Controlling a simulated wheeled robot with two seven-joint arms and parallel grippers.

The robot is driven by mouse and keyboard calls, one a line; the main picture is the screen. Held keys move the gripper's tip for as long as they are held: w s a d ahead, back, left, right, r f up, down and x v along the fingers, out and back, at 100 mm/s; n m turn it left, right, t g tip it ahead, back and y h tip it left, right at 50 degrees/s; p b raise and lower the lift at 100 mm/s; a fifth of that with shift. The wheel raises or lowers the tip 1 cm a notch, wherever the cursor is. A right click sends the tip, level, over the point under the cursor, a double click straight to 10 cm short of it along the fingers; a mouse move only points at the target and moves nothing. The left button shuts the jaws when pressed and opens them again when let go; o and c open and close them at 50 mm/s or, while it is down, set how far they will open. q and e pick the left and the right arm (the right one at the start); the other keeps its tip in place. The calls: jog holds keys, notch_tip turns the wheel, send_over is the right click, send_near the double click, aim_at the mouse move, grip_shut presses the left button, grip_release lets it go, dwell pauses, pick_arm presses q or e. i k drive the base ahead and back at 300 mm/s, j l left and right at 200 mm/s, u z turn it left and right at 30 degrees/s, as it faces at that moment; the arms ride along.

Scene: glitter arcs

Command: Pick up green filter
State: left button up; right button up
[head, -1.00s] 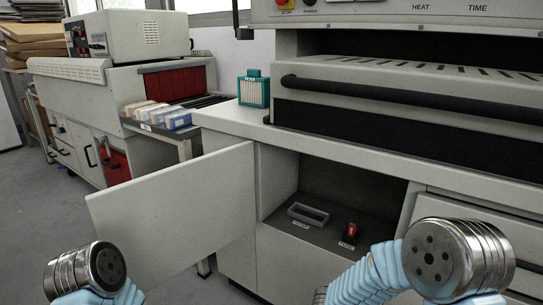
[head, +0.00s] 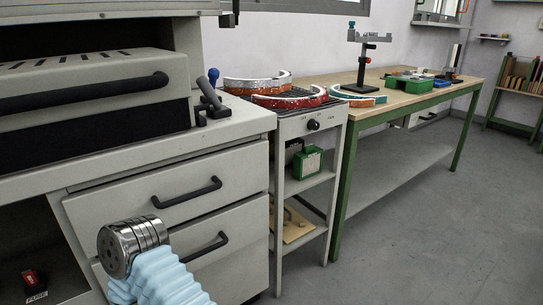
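A green, box-like piece with a pale gridded front (head: 307,163) stands on the middle shelf of the small grey cart, right of the drawers. It looks like a filter, but I cannot read a label on it. Part of my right arm, a metal end with a light-blue sleeve, shows at the lower left. No gripper fingers show, and it is apart from the green piece. My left arm is out of view.
The cart (head: 333,139) carries red and white arcs (head: 290,98) on top. A green-framed workbench (head: 420,98) with a stand and small items is to its right. Drawers with black handles (head: 187,192) are left of the cart. The floor at right (head: 430,235) is clear.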

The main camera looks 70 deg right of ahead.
aim_at(307, 163)
jog(key=z, duration=2.55)
